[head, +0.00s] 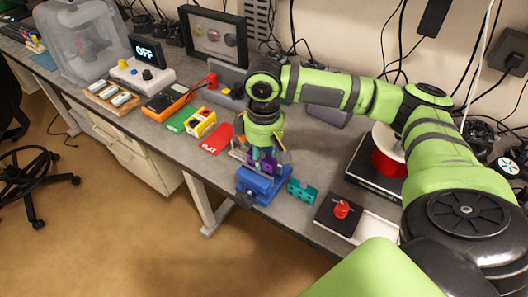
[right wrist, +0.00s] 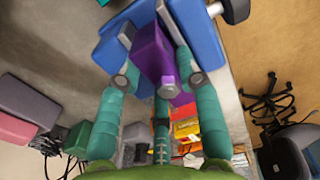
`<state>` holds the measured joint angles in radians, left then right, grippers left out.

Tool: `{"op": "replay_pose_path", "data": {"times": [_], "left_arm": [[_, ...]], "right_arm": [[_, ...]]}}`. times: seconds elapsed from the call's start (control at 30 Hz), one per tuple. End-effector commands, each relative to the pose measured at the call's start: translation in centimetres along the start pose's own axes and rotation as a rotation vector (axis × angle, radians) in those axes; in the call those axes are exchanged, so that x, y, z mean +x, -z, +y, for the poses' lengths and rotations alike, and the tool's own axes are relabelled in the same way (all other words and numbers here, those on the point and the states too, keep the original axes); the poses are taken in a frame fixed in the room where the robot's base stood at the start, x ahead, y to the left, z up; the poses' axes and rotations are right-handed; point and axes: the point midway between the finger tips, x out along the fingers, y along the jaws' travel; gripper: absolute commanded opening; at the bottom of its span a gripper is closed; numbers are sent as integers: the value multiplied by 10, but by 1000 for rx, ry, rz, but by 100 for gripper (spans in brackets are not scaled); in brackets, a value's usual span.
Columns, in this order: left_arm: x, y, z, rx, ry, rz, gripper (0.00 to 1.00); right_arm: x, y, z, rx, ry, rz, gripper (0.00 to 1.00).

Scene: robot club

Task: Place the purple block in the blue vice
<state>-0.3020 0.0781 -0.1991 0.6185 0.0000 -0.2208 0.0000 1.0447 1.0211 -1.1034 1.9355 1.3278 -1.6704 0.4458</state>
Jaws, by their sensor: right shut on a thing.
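The purple block (head: 262,166) is held between the fingers of my right gripper (head: 264,158), right at the top of the blue vice (head: 262,187). In the right wrist view, the purple block (right wrist: 153,52) sits between the two teal fingers, with parts of the blue vice (right wrist: 198,32) on both sides of its far end. I cannot tell whether the block is down between the jaws or just above them. My left gripper is not in view.
A teal block (head: 302,192) stands just right of the vice. A red bin or mat (head: 217,139), a yellow box (head: 201,122) and a multimeter (head: 166,102) lie to the left. The bench's front edge is close to the vice.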

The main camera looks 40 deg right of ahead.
Motion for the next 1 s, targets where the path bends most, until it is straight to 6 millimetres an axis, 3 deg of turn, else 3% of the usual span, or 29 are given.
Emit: {"op": "replay_pose_path", "data": {"times": [0.2, 0.23, 0.27, 0.3, 0.83, 1.0], "left_arm": [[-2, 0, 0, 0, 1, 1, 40], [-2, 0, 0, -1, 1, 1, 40], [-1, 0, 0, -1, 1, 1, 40], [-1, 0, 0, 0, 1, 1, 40], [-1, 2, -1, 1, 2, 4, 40], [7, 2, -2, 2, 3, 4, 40]], "right_arm": [[6, 0, -1, 0, 2, -3, 0], [7, -1, -1, 0, 2, -5, 44], [8, -1, -1, 0, 3, -5, 56], [8, -2, -1, 0, 3, -7, 59], [9, -3, -1, 0, 2, -13, 59], [-2, -2, 0, 0, 0, -7, 59]]}}
